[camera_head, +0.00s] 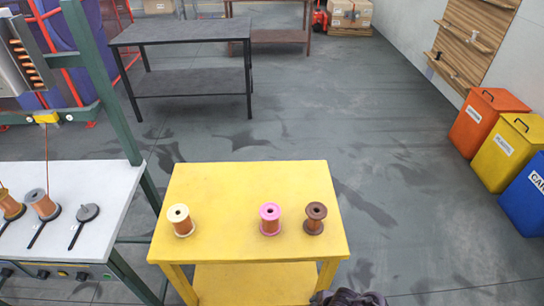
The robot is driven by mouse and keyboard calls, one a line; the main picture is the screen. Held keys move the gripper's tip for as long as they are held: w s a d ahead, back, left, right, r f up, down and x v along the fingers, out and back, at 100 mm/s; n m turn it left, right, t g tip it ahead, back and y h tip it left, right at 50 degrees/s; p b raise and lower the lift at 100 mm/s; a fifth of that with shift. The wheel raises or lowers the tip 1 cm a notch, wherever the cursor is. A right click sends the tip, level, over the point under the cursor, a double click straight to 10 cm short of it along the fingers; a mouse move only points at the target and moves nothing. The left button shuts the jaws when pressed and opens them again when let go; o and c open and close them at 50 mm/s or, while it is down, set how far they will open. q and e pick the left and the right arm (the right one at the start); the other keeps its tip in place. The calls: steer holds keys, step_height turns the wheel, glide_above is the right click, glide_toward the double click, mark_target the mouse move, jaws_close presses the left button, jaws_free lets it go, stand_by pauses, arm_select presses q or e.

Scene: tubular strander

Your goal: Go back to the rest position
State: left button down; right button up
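Neither of my grippers can be made out in the head view. A dark shape cut off by the bottom edge, right of the middle, may be part of my own body; I cannot tell which part. The yellow table (222,208) stands in front of me. On it stand a cream-flanged spool (183,222) at the left, a pink-flanged spool (270,221) right of the middle and a brown spool (315,219) beside it. All three are upright and wound with copper-coloured wire.
A white-topped machine table (105,187) with spools and a green frame (96,75) is at the left. A dark table (180,33) stands behind. Orange (482,125), yellow (507,150) and blue (527,198) bins line the right wall. The floor between is clear.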

arm_select(q)
step_height(320, 180, down, 4)
steer(key=b, duration=0.3)
steer(key=shift+w+d+f, duration=0.1)
steer(key=shift+w, duration=0.05)
arm_select(e)
steer(key=s+d+f+m+h, duration=0.1)
steer(key=s+d+f+m, duration=0.2)
steer(key=s+f, duration=0.4)
steer(key=s+d+f+m+h, duration=0.1)
steer(key=s+d+f+m, duration=0.3)
steer(key=s, duration=0.6)
steer(key=s+d+f+m+h, duration=0.1)
steer(key=s+d+f+m, duration=0.2)
steer(key=s+f+m, duration=0.3)
steer(key=s+f, duration=0.3)
steer(key=f, duration=0.1)
steer(key=shift+s+d+h, duration=0.2)
steer(key=shift+d+h, duration=0.1)
steer(key=shift+d, duration=0.05)
